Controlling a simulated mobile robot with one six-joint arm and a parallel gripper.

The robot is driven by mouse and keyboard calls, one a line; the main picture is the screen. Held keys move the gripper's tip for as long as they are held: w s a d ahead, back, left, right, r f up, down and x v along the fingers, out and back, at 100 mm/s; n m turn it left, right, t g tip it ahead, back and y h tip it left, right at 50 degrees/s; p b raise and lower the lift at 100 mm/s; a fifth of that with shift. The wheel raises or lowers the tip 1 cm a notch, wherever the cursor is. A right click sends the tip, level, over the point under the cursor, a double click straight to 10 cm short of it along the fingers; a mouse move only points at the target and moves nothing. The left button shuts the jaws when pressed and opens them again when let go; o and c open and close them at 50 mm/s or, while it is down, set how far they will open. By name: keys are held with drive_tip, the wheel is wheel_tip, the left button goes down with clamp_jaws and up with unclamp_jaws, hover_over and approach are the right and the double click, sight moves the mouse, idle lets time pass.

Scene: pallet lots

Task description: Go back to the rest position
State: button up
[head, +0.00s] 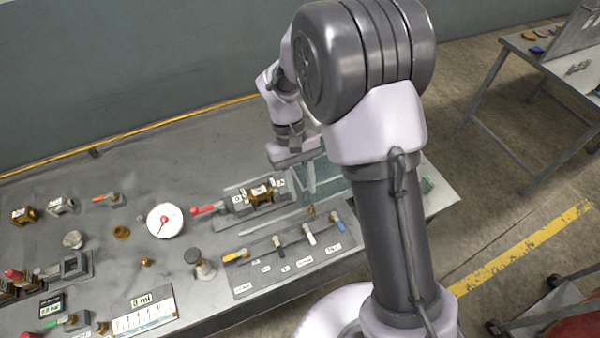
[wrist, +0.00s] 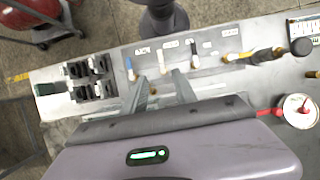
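My gripper (head: 309,195) hangs above the back right part of the grey workbench (head: 130,195), beside a greenish transparent bin. My arm reaches over the bench from the right. In the wrist view the two fingers of my gripper (wrist: 157,80) stand apart, with no object seen held between them. Beyond the fingertips is a panel (wrist: 205,60) with several coloured levers and labels; the panel also shows in the head view (head: 262,287). No marker for a rest position shows.
A white dial gauge (head: 165,220) and several small fittings lie further left. A wall (head: 120,70) runs behind the bench. A second table (head: 560,75) stands right; floor lies between.

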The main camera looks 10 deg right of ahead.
drive_tip(key=shift+v, duration=1.2)
drive_tip(key=s+d+r+m+t+y+b, duration=0.1)
drive_tip(key=s+m+t+b, duration=0.3)
drive_tip(key=s, duration=0.4)
drive_tip(key=s+d+r+m+t+y+b, duration=0.2)
drive_tip(key=s+d+r+m+t+b, duration=0.1)
drive_tip(key=s+t+b, duration=0.3)
drive_tip(key=s+r+b, duration=0.1)
drive_tip(key=s+b, duration=0.1)
drive_tip(key=b, duration=0.1)
drive_tip(key=shift+r+m, duration=0.3)
drive_tip(key=shift+m, duration=0.1)
drive_tip(key=shift+w, duration=0.1)
